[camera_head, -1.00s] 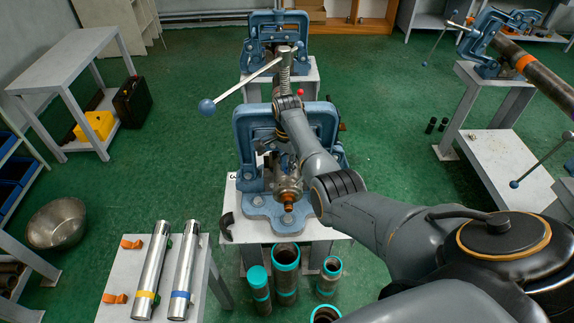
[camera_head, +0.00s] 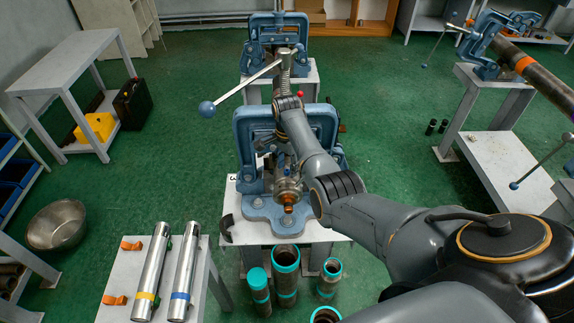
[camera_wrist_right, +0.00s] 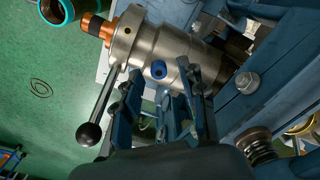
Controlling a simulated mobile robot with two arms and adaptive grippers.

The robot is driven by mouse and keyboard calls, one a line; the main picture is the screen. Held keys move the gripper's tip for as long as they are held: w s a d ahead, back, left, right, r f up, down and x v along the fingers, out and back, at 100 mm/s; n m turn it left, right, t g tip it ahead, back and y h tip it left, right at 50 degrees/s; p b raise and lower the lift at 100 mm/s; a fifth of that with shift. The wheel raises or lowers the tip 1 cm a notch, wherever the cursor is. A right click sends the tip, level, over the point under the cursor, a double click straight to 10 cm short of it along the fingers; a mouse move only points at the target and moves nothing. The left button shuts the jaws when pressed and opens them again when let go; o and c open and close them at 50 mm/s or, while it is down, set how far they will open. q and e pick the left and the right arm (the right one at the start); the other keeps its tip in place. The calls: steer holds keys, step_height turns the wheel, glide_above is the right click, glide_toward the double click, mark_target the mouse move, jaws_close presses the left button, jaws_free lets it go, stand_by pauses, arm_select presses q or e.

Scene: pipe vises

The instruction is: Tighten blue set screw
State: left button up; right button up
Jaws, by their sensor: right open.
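The blue set screw (camera_wrist_right: 158,69) sits in the side of a steel cylindrical fitting (camera_wrist_right: 180,54) in the right wrist view. The fitting has a copper-coloured end and a lever with a black ball. It also shows in the head view (camera_head: 287,186), at the blue vise (camera_head: 257,202). My right gripper (camera_wrist_right: 157,88) is open, with its two fingers apart on either side of the screw's line. The screw shows just beyond the fingertips, and contact cannot be told. In the head view, my right arm hides much of the vise. My left gripper is not in view.
A table at lower left holds two steel cylinders (camera_head: 152,271) with yellow and blue bands. Teal-rimmed pipes (camera_head: 286,272) stand before the vise bench. The vise's long handle (camera_head: 240,88) sticks out left. Another vise (camera_head: 277,38) stands behind.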

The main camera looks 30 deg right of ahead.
mark_target(287, 170)
step_height(287, 170, up, 12)
stand_by(0.4)
